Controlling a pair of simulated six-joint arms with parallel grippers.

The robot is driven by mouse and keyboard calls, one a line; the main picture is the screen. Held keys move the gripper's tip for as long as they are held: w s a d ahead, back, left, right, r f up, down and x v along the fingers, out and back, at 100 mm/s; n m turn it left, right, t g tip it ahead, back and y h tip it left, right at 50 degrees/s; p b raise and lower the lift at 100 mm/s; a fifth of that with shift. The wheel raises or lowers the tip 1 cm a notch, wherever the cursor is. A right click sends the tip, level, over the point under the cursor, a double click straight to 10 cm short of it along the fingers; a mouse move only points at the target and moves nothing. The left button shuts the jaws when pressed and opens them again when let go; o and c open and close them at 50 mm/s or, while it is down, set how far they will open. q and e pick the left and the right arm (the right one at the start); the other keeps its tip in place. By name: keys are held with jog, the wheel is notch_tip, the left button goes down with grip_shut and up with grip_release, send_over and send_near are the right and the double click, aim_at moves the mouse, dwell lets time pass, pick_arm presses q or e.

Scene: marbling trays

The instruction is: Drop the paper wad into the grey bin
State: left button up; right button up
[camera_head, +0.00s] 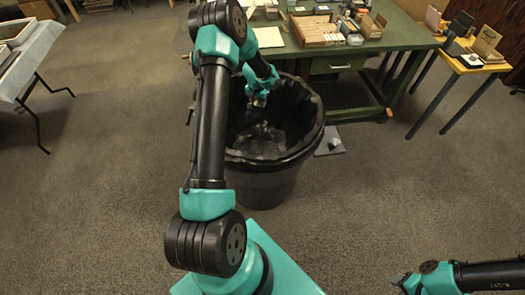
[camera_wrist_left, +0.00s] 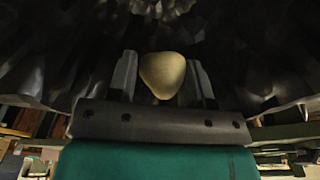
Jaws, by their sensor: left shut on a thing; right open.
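The dark grey bin (camera_head: 275,180) stands on the floor in the middle, with a crumpled dark liner over its rim. My left gripper (camera_head: 259,101) reaches over the bin's mouth, pointing down. In the left wrist view, my left gripper (camera_wrist_left: 162,88) is shut on a smooth, rounded, tan lump, which I take as the paper wad (camera_wrist_left: 162,74). The dark liner (camera_wrist_left: 60,60) surrounds it there. In the head view the wad is mostly hidden by the fingers. My right gripper (camera_head: 400,281) is open at the bottom right, far from the bin.
A green table (camera_head: 400,35) with boxes and papers stands behind the bin. A yellow table (camera_head: 470,65) is at the far right. The front carpet is clear.

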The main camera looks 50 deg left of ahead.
pick_arm(q)
jog(key=shift+f, duration=0.8)
jog(key=o, duration=1)
jog(key=shift+c, duration=0.2)
jog(key=shift+r, duration=0.2)
notch_tip(320, 180, up, 17)
jog(key=s, duration=0.2)
jog(key=shift+d, duration=0.4)
